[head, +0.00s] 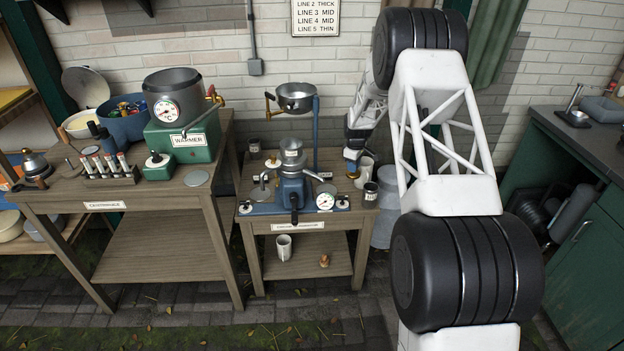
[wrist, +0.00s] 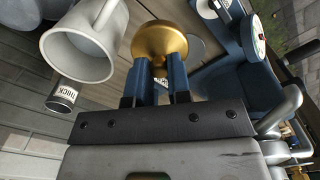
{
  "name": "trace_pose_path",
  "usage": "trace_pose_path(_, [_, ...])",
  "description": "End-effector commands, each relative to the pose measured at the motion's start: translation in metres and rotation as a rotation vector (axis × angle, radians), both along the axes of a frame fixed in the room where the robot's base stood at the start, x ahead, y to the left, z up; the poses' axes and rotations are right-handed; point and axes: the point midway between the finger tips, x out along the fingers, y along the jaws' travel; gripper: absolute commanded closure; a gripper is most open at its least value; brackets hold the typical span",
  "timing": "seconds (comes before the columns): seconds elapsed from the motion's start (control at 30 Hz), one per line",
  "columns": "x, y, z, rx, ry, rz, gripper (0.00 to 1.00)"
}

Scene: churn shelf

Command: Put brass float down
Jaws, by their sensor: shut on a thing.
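The brass float (wrist: 160,40) is a round golden disc between the blue fingertips of my gripper (wrist: 164,75) in the wrist view. My gripper is shut on it. In the head view my gripper (head: 352,160) points down over the right back part of the small wooden table (head: 258,226). A bit of the brass float (head: 352,175) shows beneath the fingers. I cannot tell whether the float touches the table top.
A white mug (wrist: 88,45) stands close beside the float, with a small tin labelled THICK (wrist: 62,94) near it. The blue separator (head: 291,188) with its dial fills the table's middle. A pole-mounted bowl (head: 296,98) rises behind. A grey bucket (head: 385,220) stands right of the table.

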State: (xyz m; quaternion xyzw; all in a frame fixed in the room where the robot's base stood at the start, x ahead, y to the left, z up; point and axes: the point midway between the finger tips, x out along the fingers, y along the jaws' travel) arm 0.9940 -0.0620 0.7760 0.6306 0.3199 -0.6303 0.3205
Motion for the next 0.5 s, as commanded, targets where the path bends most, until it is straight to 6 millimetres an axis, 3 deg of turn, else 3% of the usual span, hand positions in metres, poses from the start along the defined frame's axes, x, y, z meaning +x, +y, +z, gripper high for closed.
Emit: trace_pose_path(0.5, [0.000,0.000,-0.056,0.000,0.002,0.001,1.00])
